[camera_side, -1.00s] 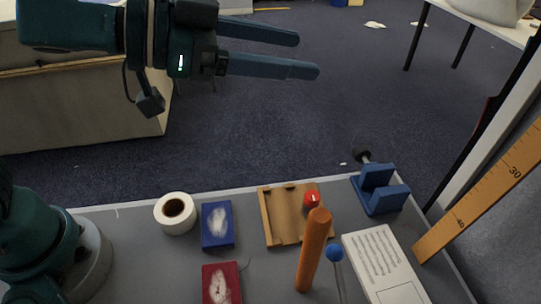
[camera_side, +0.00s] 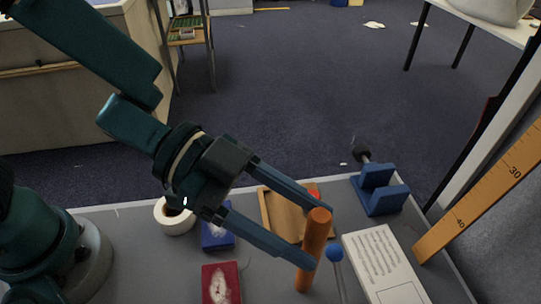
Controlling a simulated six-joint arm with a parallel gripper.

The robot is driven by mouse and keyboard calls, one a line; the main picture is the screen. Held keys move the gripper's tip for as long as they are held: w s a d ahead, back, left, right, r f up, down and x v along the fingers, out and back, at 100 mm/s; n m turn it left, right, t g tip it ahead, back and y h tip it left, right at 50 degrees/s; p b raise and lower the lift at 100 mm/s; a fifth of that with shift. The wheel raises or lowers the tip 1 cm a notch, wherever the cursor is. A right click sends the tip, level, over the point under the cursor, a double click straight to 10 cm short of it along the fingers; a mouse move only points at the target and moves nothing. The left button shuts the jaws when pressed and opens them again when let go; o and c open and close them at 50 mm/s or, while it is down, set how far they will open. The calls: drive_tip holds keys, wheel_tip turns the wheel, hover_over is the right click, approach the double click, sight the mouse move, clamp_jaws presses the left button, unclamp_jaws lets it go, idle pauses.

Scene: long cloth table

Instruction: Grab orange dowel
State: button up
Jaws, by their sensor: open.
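The orange dowel (camera_side: 313,245) stands upright near the front middle of the table. My gripper (camera_side: 322,238) reaches in from the left, its two long blue fingers open. One fingertip is at the dowel's far side near its top, and the other is at its near left side, so the dowel appears between or beside the tips. I cannot tell whether either finger touches it.
A blue-headed pin (camera_side: 334,254) stands close to the right of the dowel, beside a white printed box (camera_side: 383,265). A wooden tray (camera_side: 267,217) with a red-topped item lies behind. A blue holder (camera_side: 378,190), a red box (camera_side: 221,283), a blue box (camera_side: 216,238) and a tape roll (camera_side: 171,225) stand around.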

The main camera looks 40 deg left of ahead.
drive_tip(key=shift+x, duration=2.65)
drive_tip(key=shift+f, duration=0.1)
clamp_jaws()
